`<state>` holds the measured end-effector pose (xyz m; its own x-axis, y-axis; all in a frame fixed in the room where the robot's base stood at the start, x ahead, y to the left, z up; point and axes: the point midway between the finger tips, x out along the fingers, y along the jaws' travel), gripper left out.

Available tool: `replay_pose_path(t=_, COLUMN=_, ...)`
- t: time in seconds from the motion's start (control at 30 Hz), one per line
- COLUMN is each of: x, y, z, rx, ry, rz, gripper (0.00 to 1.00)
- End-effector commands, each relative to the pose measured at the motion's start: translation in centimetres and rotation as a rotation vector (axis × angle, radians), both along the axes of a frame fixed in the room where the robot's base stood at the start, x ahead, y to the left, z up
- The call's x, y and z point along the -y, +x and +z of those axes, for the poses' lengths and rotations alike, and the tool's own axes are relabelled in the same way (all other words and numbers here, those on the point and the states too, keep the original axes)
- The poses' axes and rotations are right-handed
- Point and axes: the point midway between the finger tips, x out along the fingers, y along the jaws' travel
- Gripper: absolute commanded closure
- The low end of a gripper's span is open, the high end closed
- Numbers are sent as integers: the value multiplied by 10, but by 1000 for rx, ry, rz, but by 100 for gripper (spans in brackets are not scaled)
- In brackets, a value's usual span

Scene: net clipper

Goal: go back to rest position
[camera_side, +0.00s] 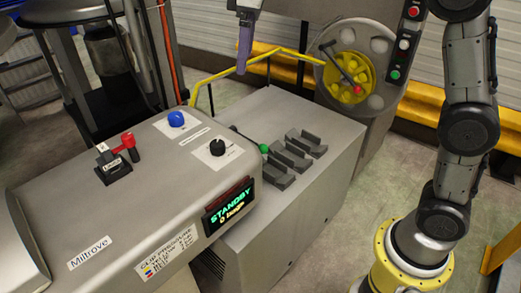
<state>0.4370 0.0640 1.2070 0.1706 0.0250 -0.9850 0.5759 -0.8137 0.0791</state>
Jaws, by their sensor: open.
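My gripper (244,46) hangs at the top middle, pointing down, with its purple-grey fingers seen nearly edge-on. It is open, with nothing visible held in it. It is in the air above and behind the grey metal machine top, apart from every surface. The upper part of my arm is cut off by the top edge.
The Miltrove clipper machine (55,213) has a red lever (129,142), blue knob (176,118), black knob (217,147), green-tipped lever (264,148) and a display (229,206) reading STANDBY. Dark blocks (290,156) sit on its table. A yellow rail (232,70) and handwheel (350,77) stand behind.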

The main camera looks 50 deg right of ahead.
Motion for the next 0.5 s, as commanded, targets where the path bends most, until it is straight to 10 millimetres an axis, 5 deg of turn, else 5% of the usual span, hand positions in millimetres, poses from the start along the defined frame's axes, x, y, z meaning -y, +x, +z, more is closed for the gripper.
replay_pose_path(t=0.1, x=18, y=-45, z=21, rx=57, ry=12, rz=-52, gripper=19)
replay_pose_path(t=0.27, x=36, y=-105, z=29, rx=127, ry=33, rz=-135, gripper=19)
replay_pose_path(t=0.5, x=55, y=-193, z=2, rx=223, ry=72, rz=-282, gripper=19)
